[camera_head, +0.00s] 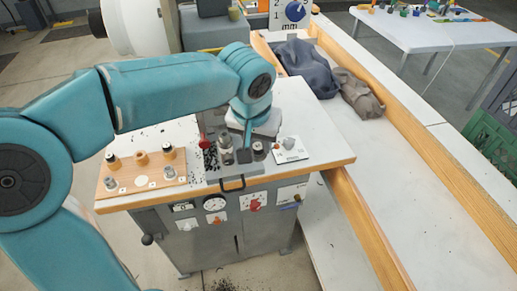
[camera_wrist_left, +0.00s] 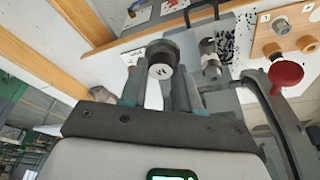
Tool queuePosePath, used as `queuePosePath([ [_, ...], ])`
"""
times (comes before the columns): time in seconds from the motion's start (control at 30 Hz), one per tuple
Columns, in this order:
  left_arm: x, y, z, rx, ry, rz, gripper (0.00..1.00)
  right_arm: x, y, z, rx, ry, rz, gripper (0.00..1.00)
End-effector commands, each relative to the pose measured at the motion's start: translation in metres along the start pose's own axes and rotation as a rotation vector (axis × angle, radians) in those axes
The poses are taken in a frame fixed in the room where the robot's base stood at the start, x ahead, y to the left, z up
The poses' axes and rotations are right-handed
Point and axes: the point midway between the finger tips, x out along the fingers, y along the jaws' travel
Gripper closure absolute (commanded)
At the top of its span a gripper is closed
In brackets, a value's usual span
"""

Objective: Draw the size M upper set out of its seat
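My left gripper (camera_head: 246,146) reaches down over the right part of the press table, and my forearm and wrist hide part of what stands there. In the left wrist view, a dark-topped round piece with a pale face marked M (camera_wrist_left: 160,71) sits between the two fingers of my left gripper (camera_wrist_left: 161,88). The fingers lie close along both its sides; whether they press on it I cannot tell. Its lower end and seat are hidden. A metal cylinder piece (camera_wrist_left: 209,62) stands beside it, apart from the fingers. My right gripper is in neither view.
A wooden board (camera_head: 143,181) with several small pieces lies at the table's left. A red knob (camera_wrist_left: 286,73) stands near the gripper. Black bits are scattered around the press. A white plate with a knob (camera_head: 290,150) lies to the right. Dark cloths (camera_head: 307,68) lie in the wood-edged trough.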

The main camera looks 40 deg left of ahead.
Motion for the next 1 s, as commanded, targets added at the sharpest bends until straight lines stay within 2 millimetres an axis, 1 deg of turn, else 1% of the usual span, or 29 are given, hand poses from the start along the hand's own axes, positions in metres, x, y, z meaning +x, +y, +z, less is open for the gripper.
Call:
queuePosePath([
  [1.0, -0.013, 0.000, -0.004, 0.000, 0.001, 0.000, 1.00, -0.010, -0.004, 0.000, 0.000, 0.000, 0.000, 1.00],
])
